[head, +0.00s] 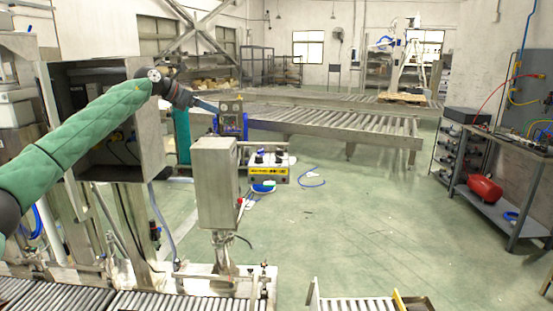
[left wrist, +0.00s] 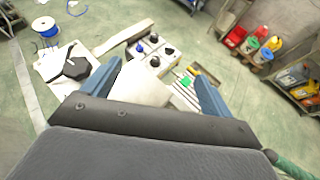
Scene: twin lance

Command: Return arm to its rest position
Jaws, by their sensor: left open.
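My left arm (head: 95,135), in a green padded sleeve, comes in from the left of the head view. It reaches out raised, in front of an open metal cabinet. In the left wrist view, the two blue fingers of this gripper (left wrist: 157,82) stand wide apart. A pale surface shows between them, but I see nothing held. My right gripper is in neither view.
The grey box (head: 215,185) stands on a post below the gripper. The open cabinet (head: 110,125) is behind the arm. Roller conveyors (head: 320,121) lie farther back.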

